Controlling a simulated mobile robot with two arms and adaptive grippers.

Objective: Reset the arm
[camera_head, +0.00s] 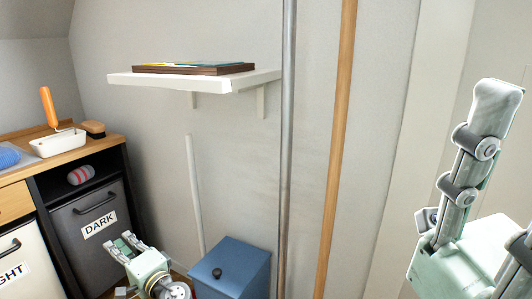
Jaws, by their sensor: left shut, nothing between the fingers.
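My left gripper (124,240) is low in the head view, in front of the grey drawer (75,210) marked "DARK". It is shut with nothing in it, its short fingers pointing up and away from me. Its wrist runs down out of the bottom edge. My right gripper (492,105) is large and close at the right edge, a finger pointing up. The fingers overlap from this side, so I cannot tell whether it is open. I see nothing held in it.
A wooden counter (105,143) at left bears a white tray (58,143), an orange-handled tool (47,105) and a brush (94,128). A blue lidded box (235,268) stands right of my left gripper. A wall shelf (190,82), metal pole (288,150) and wooden pole (337,150) are behind.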

